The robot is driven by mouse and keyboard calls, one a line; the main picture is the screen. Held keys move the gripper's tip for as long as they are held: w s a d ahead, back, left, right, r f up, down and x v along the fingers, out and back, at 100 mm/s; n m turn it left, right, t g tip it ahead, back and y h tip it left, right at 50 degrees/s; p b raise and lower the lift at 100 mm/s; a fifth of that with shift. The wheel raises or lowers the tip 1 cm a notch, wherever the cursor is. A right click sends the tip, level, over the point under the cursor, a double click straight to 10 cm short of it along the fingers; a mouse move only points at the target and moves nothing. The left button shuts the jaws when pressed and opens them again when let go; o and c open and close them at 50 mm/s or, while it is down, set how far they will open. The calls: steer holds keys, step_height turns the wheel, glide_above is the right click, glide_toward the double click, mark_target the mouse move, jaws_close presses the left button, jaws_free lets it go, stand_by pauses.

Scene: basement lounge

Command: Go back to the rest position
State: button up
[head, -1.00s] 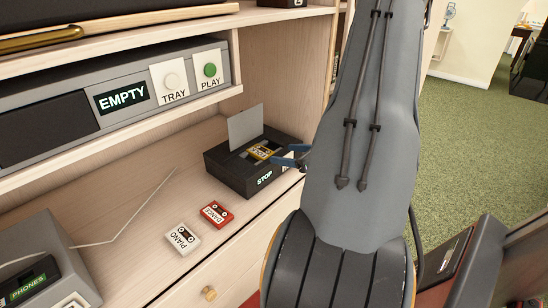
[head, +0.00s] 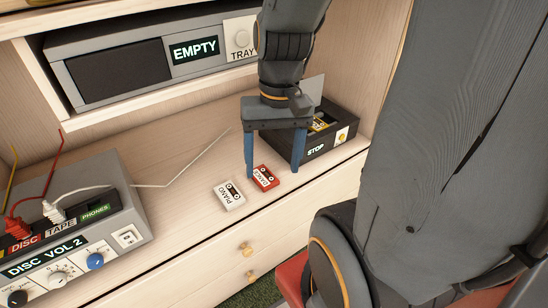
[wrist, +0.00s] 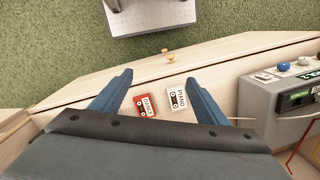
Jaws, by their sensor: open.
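My gripper (head: 273,158) is open and empty in the head view, fingers pointing down above the shelf beside the red DANCE cassette (head: 265,177). In the wrist view the blue fingers (wrist: 157,92) spread wide, with the red cassette (wrist: 145,106) and the white PIANO cassette (wrist: 180,101) seen between them. The white cassette (head: 228,195) lies left of the red one in the head view. The black tape deck (head: 330,142) marked STOP stands behind and right of the gripper. Its lid is up, and a yellow cassette (head: 320,123) shows inside, partly hidden by the gripper.
A grey disc player (head: 140,70) reading EMPTY sits on the upper shelf. A grey control box (head: 125,215) with knobs and plugged cables is at left. A loose white cable (head: 180,172) lies on the shelf. Drawers with wooden knobs (head: 247,250) are below.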

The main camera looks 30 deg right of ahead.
steer(key=shift+s+r+n+h, duration=0.1)
steer(key=shift+r+n+h, duration=0.45)
steer(key=shift+n, duration=0.35)
steer(key=a+r+n+p, duration=0.1)
steer(key=a+r+p, duration=0.3)
steer(key=p, duration=0.4)
steer(key=shift+s+a+r+n, duration=0.2)
steer(key=shift+s+r+n, duration=0.05)
steer(key=shift+s+n, duration=0.15)
steer(key=shift+w, duration=0.1)
